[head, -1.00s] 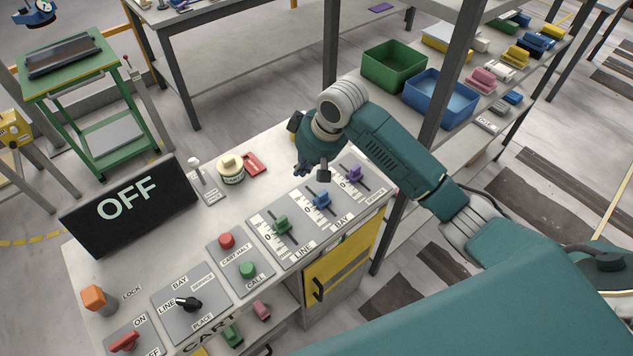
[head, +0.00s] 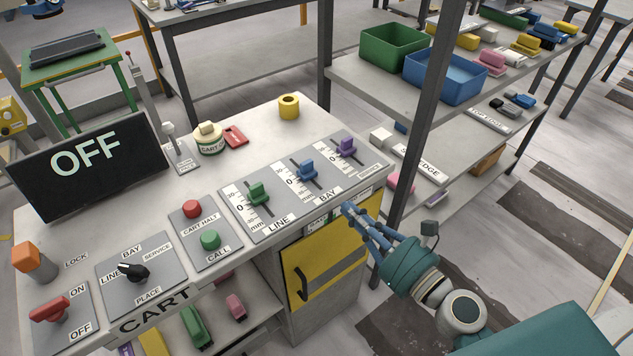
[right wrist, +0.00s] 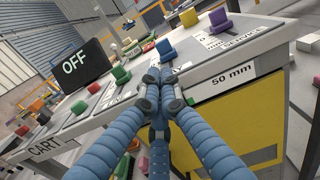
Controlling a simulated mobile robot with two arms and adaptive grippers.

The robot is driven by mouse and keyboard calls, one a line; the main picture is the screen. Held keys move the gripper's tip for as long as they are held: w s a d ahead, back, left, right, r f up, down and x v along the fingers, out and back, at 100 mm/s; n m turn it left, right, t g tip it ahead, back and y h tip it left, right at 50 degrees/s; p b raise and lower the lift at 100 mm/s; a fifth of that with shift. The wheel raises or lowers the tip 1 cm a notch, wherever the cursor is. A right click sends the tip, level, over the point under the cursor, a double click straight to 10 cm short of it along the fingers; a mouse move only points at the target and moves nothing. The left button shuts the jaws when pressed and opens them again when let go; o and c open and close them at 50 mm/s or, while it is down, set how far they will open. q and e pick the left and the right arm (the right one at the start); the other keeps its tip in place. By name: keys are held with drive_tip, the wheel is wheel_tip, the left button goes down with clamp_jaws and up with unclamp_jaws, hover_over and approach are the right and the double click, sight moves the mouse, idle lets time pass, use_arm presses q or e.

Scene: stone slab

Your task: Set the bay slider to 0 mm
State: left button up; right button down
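The bay slider's blue knob (head: 307,168) sits on its slot in the panel, between the green line knob (head: 258,193) and the purple service knob (head: 347,147). Its white scale is beside it, with a 0 mark; I cannot read its exact value. In the right wrist view the blue knob (right wrist: 165,48) stands just beyond the fingertips. My right gripper (head: 350,210) is in front of the console's front edge, apart from the knob. In the right wrist view its blue fingers (right wrist: 158,82) meet, with nothing seen between them. My left gripper is out of view.
A yellow cabinet door (head: 325,270) is below the sliders. A shelf post (head: 425,110) rises close to the right of the console.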

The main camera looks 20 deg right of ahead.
sight(305, 168)
drive_tip(key=p+x, duration=0.3)
drive_tip(key=x, duration=0.9)
drive_tip(key=shift+w+a+p, duration=0.15)
drive_tip(key=shift+p, duration=0.25)
drive_tip(key=shift+w+a, duration=0.15)
drive_tip(key=shift+w, duration=0.25)
